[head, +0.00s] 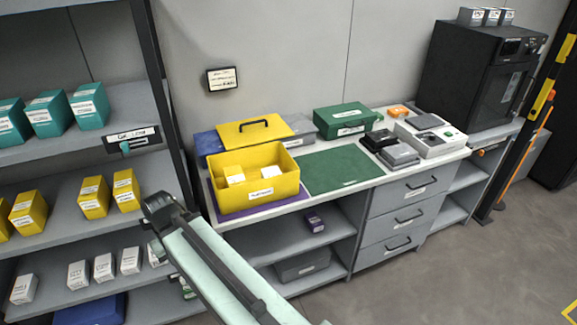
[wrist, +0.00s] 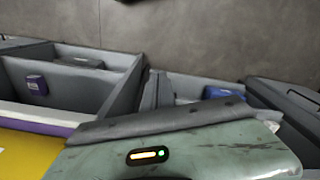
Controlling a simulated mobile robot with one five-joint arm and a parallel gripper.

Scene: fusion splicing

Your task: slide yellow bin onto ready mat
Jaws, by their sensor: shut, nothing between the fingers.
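The yellow bin (head: 262,194) is an open box with a white front label and small pale boxes inside. It sits on a purple mat (head: 213,206) at the counter's left end. The green mat (head: 338,168) lies flat and bare, directly right of the bin. My gripper (head: 163,205) is the dark end of my mint arm; it is shut and empty, left of the bin and apart from it. The wrist view shows a yellow surface (wrist: 25,155) at lower left, probably the bin, and a mint part of my arm; no fingertips show there.
A yellow lid with a black handle (head: 250,132) stands behind the bin. A green case (head: 345,119) and dark devices (head: 390,150) stand behind and right of the green mat. A stocked shelf rack (head: 70,165) is close on the left. The counter has open cubbies below.

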